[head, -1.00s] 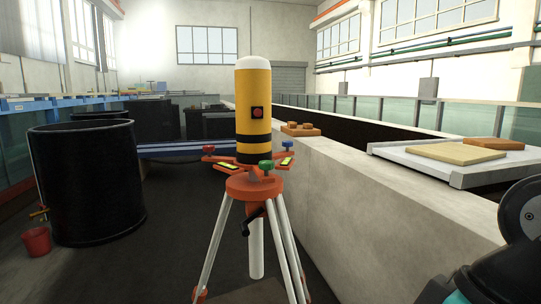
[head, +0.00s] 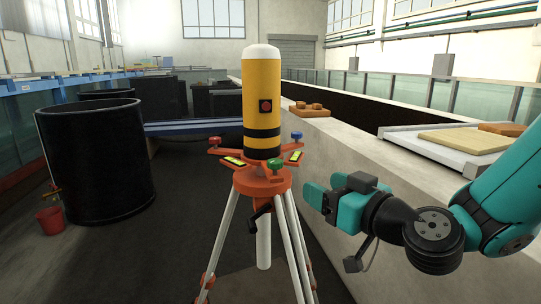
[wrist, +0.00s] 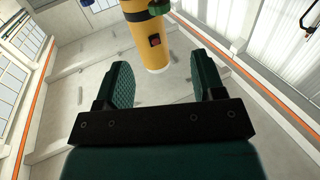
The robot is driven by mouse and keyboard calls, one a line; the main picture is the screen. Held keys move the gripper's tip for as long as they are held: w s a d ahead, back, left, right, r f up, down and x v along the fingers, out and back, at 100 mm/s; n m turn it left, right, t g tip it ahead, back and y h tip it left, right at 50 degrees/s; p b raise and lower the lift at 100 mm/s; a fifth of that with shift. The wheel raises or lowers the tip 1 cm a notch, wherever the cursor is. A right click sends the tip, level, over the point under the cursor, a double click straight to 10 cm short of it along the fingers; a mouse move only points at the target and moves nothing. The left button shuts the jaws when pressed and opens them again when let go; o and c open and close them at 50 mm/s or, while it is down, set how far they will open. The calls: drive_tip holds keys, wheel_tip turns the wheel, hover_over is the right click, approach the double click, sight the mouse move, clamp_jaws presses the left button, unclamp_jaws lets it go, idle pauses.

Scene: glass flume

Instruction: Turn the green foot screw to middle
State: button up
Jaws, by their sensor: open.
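The green foot screw (head: 275,166) is at the near right of the orange base (head: 262,181) on a tripod, in the head view. A blue foot screw (head: 296,136) is behind it and a red one (head: 214,141) at the left. A yellow cylinder (head: 257,105) with black bands and a white top stands upright on the base. My gripper (head: 322,197) is open and empty, right of and slightly below the green screw, apart from it. The wrist view appears upside down: the yellow cylinder (wrist: 145,35) lies beyond my open jaws (wrist: 158,85), with a green knob (wrist: 86,3) at the top edge.
Yellow-green level vials (head: 233,160) lie on the base arms. The white tripod legs (head: 224,240) spread below. A concrete wall (head: 365,165) runs along the right, with a white tray (head: 430,143) on top. A black tank (head: 95,160) and red bucket (head: 50,220) stand left.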

sight(274, 160)
drive_tip(key=p+x, duration=0.4)
drive_tip(key=x, duration=0.1)
drive_tip(key=p+x, duration=1)
drive_tip(key=shift+w+a+r, duration=0.25)
drive_tip(key=shift+a+r, duration=0.05)
drive_tip(key=shift+w+a+f+p, duration=0.25)
drive_tip(key=shift+w+a+p, duration=0.15)
drive_tip(key=shift+w, duration=0.2)
drive_tip(key=c, duration=0.9)
